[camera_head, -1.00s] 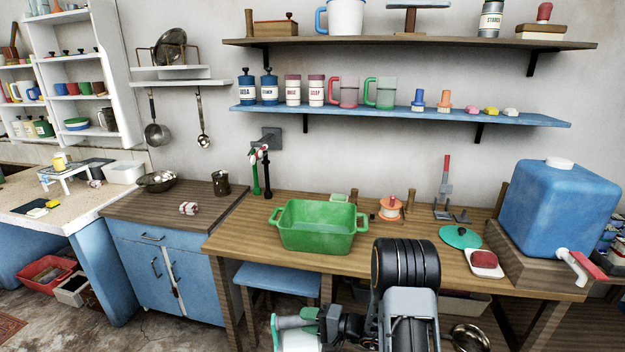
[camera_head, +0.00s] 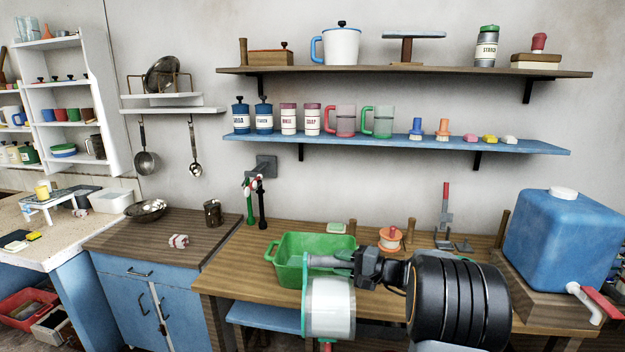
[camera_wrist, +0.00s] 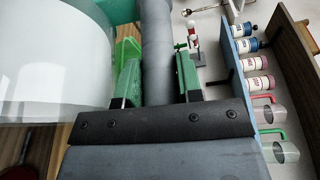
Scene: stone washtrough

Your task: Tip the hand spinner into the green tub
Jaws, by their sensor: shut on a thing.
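The hand spinner (camera_head: 332,306) is a pale, see-through drum with a green disc at its left end. It is tilted onto its side in the air, in front of the green tub (camera_head: 284,278) in the head view, and hides part of the tub. My gripper (camera_head: 348,262) is shut on the spinner's grey handle. In the wrist view the handle lies between the green finger pads of my gripper (camera_wrist: 157,80), and the drum (camera_wrist: 50,60) fills the upper left. The tub stands on the wooden bench. No contents can be made out in the drum.
An orange-and-white round item (camera_head: 390,240) stands right of the tub on the bench (camera_head: 240,265). Taps (camera_head: 256,205) rise behind the tub. A blue water container (camera_head: 562,240) stands at the right. A blue shelf (camera_head: 400,143) with jars and mugs hangs above.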

